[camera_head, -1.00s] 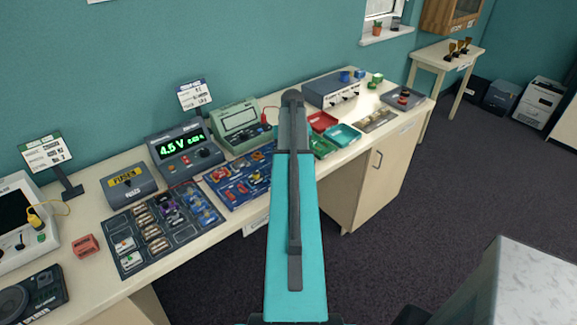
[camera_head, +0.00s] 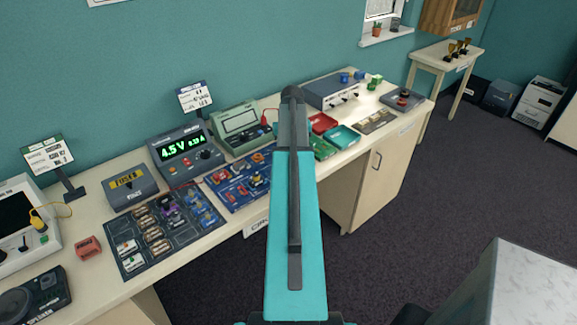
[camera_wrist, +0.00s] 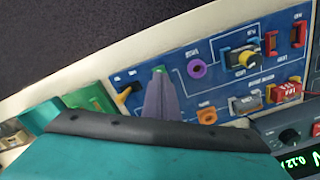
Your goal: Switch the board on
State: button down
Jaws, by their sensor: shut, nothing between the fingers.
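The blue circuit board (camera_head: 226,196) lies on the bench, partly behind my arm; it fills much of the wrist view (camera_wrist: 218,68). It carries a purple ring, an orange ring, a yellow round part (camera_wrist: 243,42) and red parts. My gripper (camera_wrist: 160,74) is shut and empty over the board's left part in the wrist view. A small green piece shows at its tips; I cannot tell whether they touch it. An orange-and-black part (camera_wrist: 127,92) sits just left of the fingers. The supply (camera_head: 186,152) behind the board reads 4.5 V and about 0.12 A.
A dark parts tray (camera_head: 128,226) lies left of the board. A green meter (camera_head: 240,128) stands behind it. Red and teal bins (camera_head: 345,136) lie to the right. The bench's front edge is close to the board.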

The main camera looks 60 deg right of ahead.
notch_tip(320, 180, up, 4)
jog(key=shift+r+p, duration=0.15)
jog(key=shift+p, duration=0.95)
